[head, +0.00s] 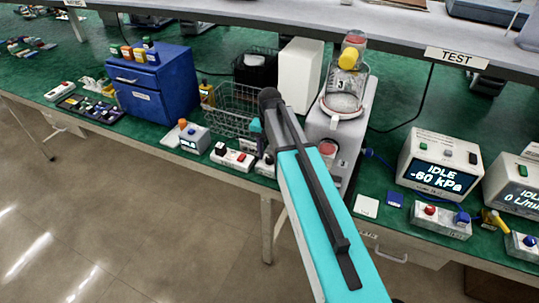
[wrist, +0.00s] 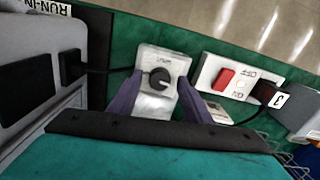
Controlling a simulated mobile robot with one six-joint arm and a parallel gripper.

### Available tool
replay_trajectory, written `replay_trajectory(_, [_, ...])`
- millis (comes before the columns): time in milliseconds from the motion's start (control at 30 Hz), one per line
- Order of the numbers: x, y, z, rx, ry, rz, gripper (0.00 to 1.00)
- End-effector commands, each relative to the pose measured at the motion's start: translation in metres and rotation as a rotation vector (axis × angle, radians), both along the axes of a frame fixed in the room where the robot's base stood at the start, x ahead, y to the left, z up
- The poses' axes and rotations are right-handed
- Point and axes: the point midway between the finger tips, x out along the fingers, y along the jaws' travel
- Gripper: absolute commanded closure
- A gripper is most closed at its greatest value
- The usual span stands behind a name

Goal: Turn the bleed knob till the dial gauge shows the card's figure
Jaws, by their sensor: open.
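In the wrist view a pale box (wrist: 153,103) carries a dark round knob (wrist: 160,78) with a light pointer mark. The label beside it is too small to read, so I cannot tell if it is the bleed knob. My gripper (wrist: 160,88) is open, one purple-grey finger on each side of the knob; contact is unclear. In the head view my arm largely hides that spot. I cannot make out a dial gauge in either view. A small white card (head: 367,206) lies on the right of the bench; no figure is readable.
A red-switched power strip (head: 232,157) stands beside the box, with a wire basket (head: 232,108) behind. A canister pump (head: 344,100) stands behind my arm. The display unit (head: 440,165) at right reads "IDLE -60 kPa". A blue drawer cabinet (head: 155,90) is at left.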

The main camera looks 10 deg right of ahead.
Motion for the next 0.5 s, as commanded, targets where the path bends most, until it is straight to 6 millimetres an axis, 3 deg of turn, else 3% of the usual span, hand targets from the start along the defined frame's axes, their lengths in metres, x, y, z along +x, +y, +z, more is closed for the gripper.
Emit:
replay_trajectory(267, [0.000, 0.000, 0.009, 0.000, 0.000, 0.000, 0.55])
replay_trajectory(500, [0.000, 0.000, 0.031, 0.000, -0.001, 0.000, 0.55])
